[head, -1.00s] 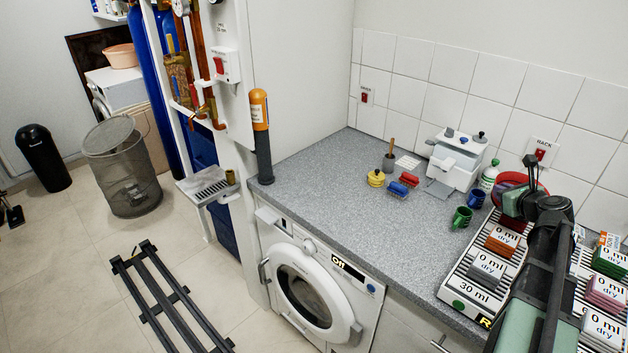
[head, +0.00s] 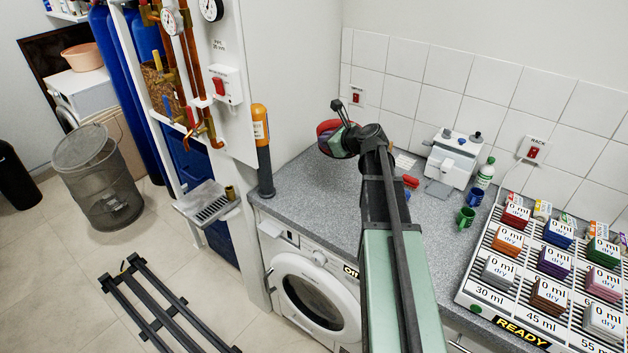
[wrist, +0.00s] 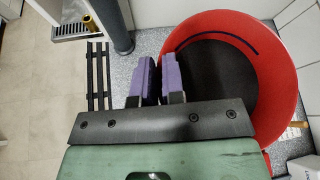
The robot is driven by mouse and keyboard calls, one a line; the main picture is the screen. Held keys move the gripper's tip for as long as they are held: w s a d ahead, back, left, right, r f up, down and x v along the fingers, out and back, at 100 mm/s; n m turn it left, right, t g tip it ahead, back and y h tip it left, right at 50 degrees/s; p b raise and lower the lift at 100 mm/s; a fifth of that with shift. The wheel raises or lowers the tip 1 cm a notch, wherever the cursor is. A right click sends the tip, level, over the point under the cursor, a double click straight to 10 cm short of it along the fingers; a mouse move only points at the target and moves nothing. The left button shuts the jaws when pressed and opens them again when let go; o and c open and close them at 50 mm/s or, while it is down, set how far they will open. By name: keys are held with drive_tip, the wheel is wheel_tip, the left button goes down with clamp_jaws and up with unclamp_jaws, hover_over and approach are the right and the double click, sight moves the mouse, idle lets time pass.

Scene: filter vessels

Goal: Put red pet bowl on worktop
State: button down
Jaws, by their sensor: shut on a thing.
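The red pet bowl (head: 324,128) is at the back left of the grey worktop (head: 300,187), near the corner where the walls meet. My gripper (head: 343,138) is shut on the bowl and partly hides it in the head view. In the wrist view the bowl (wrist: 283,80) is large, with a red wall and dark inside, and my gripper's purple fingers (wrist: 158,78) close on its left rim. The worktop shows beside and beneath it. I cannot tell whether the bowl touches the surface.
An orange-topped grey cylinder (head: 262,150) stands at the worktop's left edge. A white machine (head: 452,158), green mug (head: 465,217) and rack of coloured blocks (head: 505,270) are to the right. My arm hides part of the worktop's middle, including small items there.

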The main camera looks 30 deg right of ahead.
drive_tip(key=w+a+r+n+g+y+p, duration=0.1)
drive_tip(key=w+a, duration=0.1)
drive_tip(key=a, duration=0.2)
drive_tip(key=shift+n, duration=0.4)
drive_tip(key=f+b, duration=1.4)
drive_tip(key=s+f+b, duration=0.1)
drive_tip(key=f+b, duration=0.6)
drive_tip(key=shift+a, duration=0.1)
drive_tip(key=shift+s+r, duration=0.1)
drive_tip(key=shift+r, duration=0.15)
drive_tip(key=shift+f, duration=0.15)
drive_tip(key=c, duration=1.2)
unclamp_jaws()
